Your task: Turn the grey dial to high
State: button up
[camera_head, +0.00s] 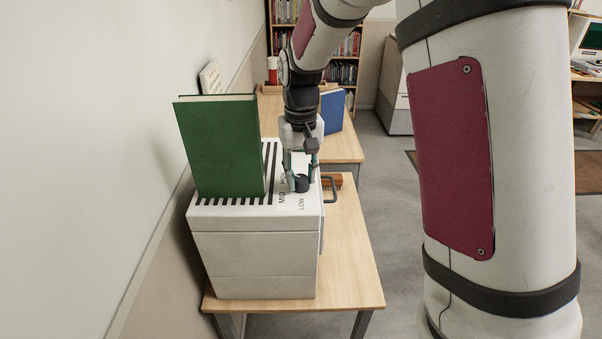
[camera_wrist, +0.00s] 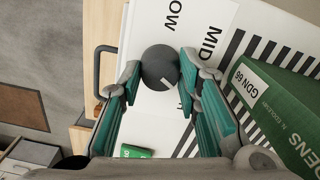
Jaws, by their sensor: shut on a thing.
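The dial (camera_wrist: 160,66) is a round dark grey knob on top of a white box-shaped unit (camera_head: 257,243). In the wrist view it sits between my two fingertips. A short pale mark shows on its lower part; I cannot tell which label it points to. My gripper (camera_head: 303,170) reaches down from above and is shut on the dial. In the head view the dial (camera_head: 302,184) is partly covered by the fingers.
A green book (camera_head: 222,145) stands upright on the unit, left of my gripper, over the black vent slots. The unit stands on a wooden table (camera_head: 350,255). A blue book (camera_head: 332,111) stands behind.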

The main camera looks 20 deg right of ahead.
aim_at(301, 178)
jog(key=o, duration=1.1)
jog(key=shift+o, duration=0.2)
notch_tip(301, 178, up, 12)
jog(key=s+r+t, duration=0.3)
jog(key=s+r, duration=0.3)
jog(key=s, duration=0.7)
jog(key=s+f+t, duration=0.2)
jog(key=s, duration=1)
jog(key=shift+f+n+t, duration=0.25)
jog(key=shift+n+t, duration=0.05)
jog(key=shift+n, duration=0.1)
